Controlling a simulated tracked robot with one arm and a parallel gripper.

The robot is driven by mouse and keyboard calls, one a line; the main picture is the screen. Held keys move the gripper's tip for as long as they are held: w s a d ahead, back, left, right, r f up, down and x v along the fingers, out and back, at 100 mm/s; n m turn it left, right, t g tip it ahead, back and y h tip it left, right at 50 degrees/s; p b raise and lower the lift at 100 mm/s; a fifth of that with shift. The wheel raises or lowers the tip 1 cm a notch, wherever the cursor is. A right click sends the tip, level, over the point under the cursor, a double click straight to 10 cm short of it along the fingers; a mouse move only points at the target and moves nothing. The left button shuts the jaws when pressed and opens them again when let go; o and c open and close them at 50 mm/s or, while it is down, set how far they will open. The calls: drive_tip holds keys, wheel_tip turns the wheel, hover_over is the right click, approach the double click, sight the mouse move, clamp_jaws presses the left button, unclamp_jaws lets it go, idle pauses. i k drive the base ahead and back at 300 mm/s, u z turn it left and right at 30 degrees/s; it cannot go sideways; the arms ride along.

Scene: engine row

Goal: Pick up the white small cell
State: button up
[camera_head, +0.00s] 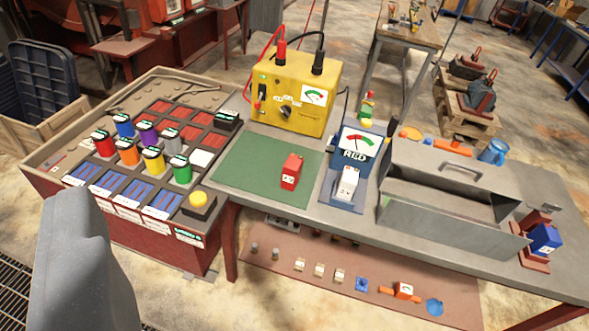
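A white small cell (347,184) with a dark mark on its front stands upright on the blue base of a meter (356,146) with a green and red dial. It is near the middle of the grey bench. My gripper (85,258) shows only as one large grey finger at the lower left, well apart from the cell. The other finger is out of the picture, so its opening cannot be told. Nothing is seen held.
A red cell (291,171) stands on a green mat (250,160), left of the white one. A yellow tester (298,92) stands behind. An open metal box (450,225) is to the right, and a blue cell (544,238) beyond it. Coloured cylinders (127,152) fill the left tray. Small parts lie on a low shelf.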

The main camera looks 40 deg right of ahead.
sight(348, 180)
drive_tip(key=z, duration=0.05)
drive_tip(key=i, duration=1.05)
drive_tip(key=z, duration=0.55)
